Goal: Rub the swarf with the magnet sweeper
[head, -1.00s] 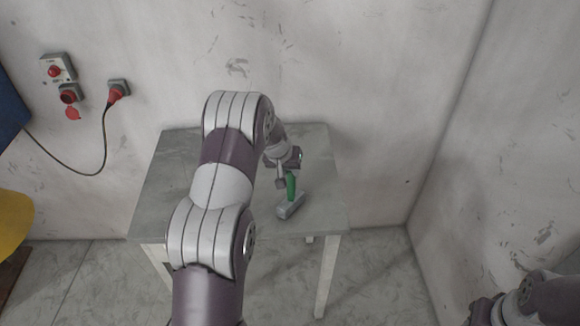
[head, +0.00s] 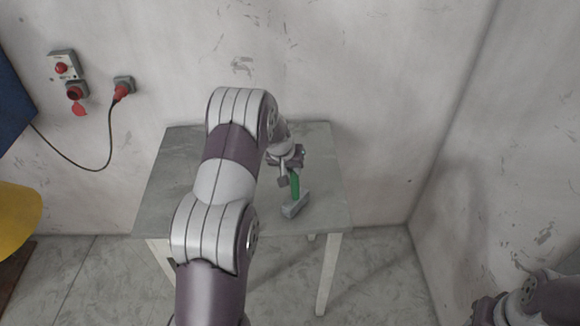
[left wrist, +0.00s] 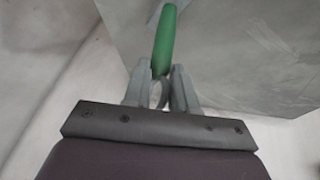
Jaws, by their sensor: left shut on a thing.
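The magnet sweeper has a green handle (head: 296,186) and a grey block head (head: 295,205), seen in the head view over the front right part of the table. My left gripper (head: 290,178) is shut on the green handle. In the left wrist view the green handle (left wrist: 165,42) stands up between the two grey fingers (left wrist: 161,85), and the head is mostly out of sight. I cannot tell whether the head touches the tabletop. No swarf can be made out; my left arm hides part of the table. My right gripper is not clearly visible; part of my right arm shows at the lower right.
The grey table (head: 325,160) stands against the back wall, its right side bare. A wall socket with a red plug (head: 122,90) and hanging cable is at the left. A yellow object (head: 15,215) is at the left edge. A side wall stands to the right.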

